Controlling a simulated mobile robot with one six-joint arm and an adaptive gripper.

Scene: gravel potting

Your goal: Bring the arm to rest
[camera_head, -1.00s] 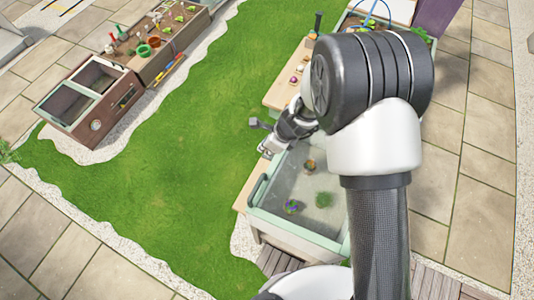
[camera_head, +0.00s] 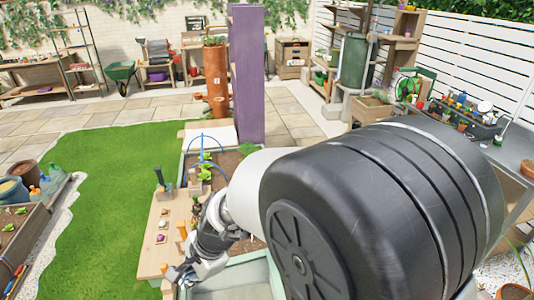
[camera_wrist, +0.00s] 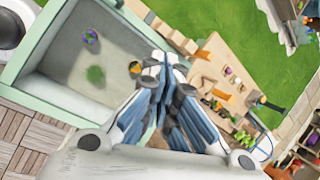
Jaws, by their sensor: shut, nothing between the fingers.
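My gripper (camera_head: 183,275) hangs at the end of my arm in the head view, over the near end of the wooden bench, with its tips low and to the left. In the wrist view my gripper (camera_wrist: 165,62) has its blue-grey fingers together at the tips with nothing between them. Behind the fingers lies a pale green-rimmed tray (camera_wrist: 45,35). A small orange pot (camera_wrist: 135,67) shows beside the fingertips.
A wooden bench top (camera_head: 152,235) with small items and upright tools adjoins a planting bed (camera_head: 228,160). A purple post (camera_head: 247,80) and a terracotta column (camera_head: 216,80) stand beyond. A grey worktop with bottles (camera_head: 465,115) is at right. Open lawn (camera_head: 100,170) lies left.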

